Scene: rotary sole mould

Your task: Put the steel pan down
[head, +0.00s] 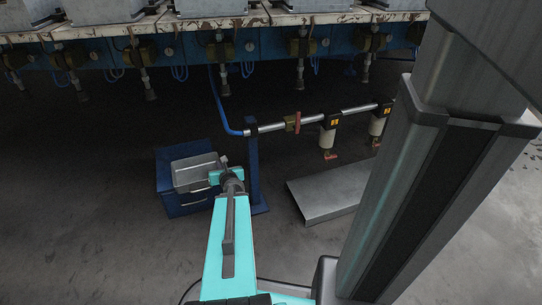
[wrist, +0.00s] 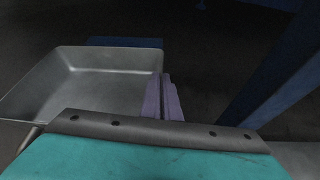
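The steel pan (head: 194,174) is an open, shallow grey tray, roughly level, over the blue stand (head: 187,209) in the head view. In the wrist view the pan (wrist: 90,85) fills the left side and looks empty. My gripper (head: 224,170) is at the pan's right side. In the wrist view its two purple fingers (wrist: 164,97) are close together at the pan's right rim and look shut on it. I cannot tell whether the pan's underside touches the stand. A strip of the blue stand (wrist: 125,42) shows behind the pan in the wrist view.
A blue post (head: 253,165) stands right of the stand and carries a pipe (head: 275,127) with valves and two pale cylinders. A low grey metal plate (head: 325,195) lies to the right. The mould machine (head: 200,45) spans the back. The floor left of the stand is clear.

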